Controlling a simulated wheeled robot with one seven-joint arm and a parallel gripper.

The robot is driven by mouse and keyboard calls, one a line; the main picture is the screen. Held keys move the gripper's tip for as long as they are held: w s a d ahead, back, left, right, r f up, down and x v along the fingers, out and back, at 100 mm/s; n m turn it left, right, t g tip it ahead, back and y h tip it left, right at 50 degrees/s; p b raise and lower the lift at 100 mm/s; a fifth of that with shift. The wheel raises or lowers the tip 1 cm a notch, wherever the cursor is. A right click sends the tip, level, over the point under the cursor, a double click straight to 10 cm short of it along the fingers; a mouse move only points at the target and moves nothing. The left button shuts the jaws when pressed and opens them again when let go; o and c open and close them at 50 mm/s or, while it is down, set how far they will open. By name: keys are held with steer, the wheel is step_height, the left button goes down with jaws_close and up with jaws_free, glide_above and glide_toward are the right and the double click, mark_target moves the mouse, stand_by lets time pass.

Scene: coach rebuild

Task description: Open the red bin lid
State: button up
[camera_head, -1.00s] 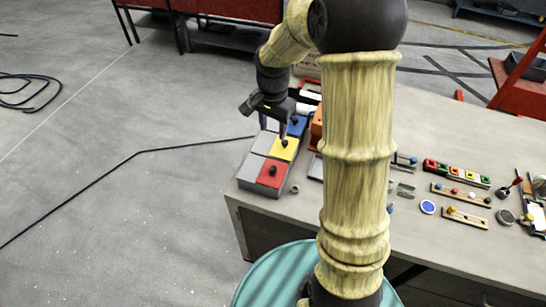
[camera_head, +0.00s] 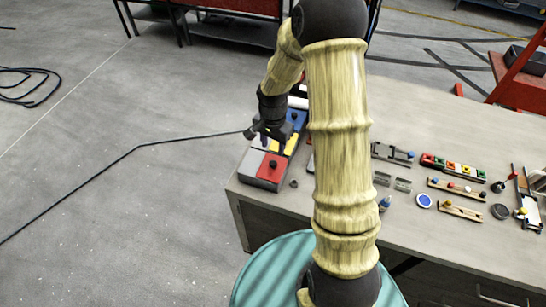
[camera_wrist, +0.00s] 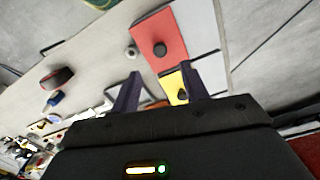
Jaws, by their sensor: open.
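The red bin lid (camera_head: 272,168) is a flat red panel with a small dark knob, at the near end of a grey bin box at the table's left corner. It looks closed. In the wrist view the red lid (camera_wrist: 160,36) and its knob lie beyond my fingertips. My gripper (camera_head: 265,140) is open and empty above the box, near the yellow lid (camera_head: 289,148). In the wrist view my gripper (camera_wrist: 158,82) has its two fingers spread, with the yellow lid (camera_wrist: 175,87) partly hidden behind the right finger.
A blue lid (camera_head: 297,119) is at the far end of the box. A small grey round part (camera_head: 294,183) stands right of the red lid. Several small parts and wooden strips (camera_head: 455,190) lie on the table's right. The floor left of the table is mostly clear.

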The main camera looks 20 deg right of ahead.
mark_target(273, 163)
step_height(273, 163, down, 8)
steer(key=shift+w+f+p, duration=0.1)
steer(key=shift+p, duration=0.95)
steer(key=shift+s, duration=0.2)
steer(key=c, duration=0.5)
jaws_close()
steer(key=shift+w, duration=0.1)
